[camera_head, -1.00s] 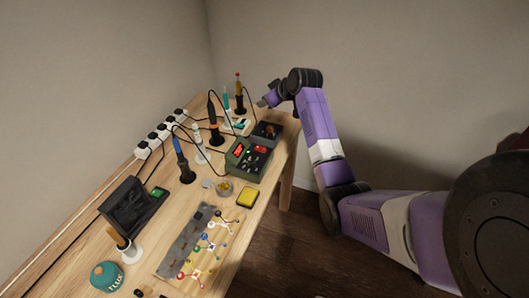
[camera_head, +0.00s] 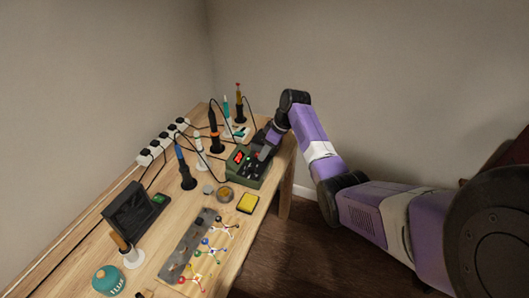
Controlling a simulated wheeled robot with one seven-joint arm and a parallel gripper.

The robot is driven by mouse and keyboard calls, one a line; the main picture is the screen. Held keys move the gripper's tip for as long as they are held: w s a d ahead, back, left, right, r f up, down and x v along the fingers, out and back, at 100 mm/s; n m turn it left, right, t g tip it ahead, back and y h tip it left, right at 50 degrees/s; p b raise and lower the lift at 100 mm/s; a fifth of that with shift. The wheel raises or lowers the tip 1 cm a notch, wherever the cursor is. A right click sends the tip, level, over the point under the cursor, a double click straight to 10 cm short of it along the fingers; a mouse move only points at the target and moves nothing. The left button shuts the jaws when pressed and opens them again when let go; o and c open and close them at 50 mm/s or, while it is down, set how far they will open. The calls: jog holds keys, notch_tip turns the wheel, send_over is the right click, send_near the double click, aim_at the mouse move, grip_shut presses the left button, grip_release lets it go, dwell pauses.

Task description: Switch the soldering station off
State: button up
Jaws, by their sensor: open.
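The green box with a lit red display, which looks like the soldering station (camera_head: 242,177), stands near the right edge of the bench. Its top panel carries a red display (camera_head: 239,157) and small dark and light controls. My gripper (camera_head: 264,154) points down over the right, far part of this panel. It is open, with nothing visible between its fingers. It hides part of the panel, and I cannot tell whether it touches the station or which control lies under it.
Upright irons and tools in holders (camera_head: 187,178) stand left of and behind the station. A power strip (camera_head: 160,145) with several plugs runs along the back. A yellow sponge (camera_head: 248,203) and a round tin (camera_head: 224,194) lie in front. Black cables arch above the bench.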

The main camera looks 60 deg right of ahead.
jog(key=shift+x, duration=0.75)
grip_shut()
jog(key=shift+w+r+g, duration=0.2)
jog(key=shift+w+g, duration=0.05)
jog(key=shift+g, duration=0.25)
jog(key=shift+w+g+b, duration=0.2)
jog(key=shift+g+b, duration=0.3)
jog(key=shift+g, duration=0.6)
grip_release()
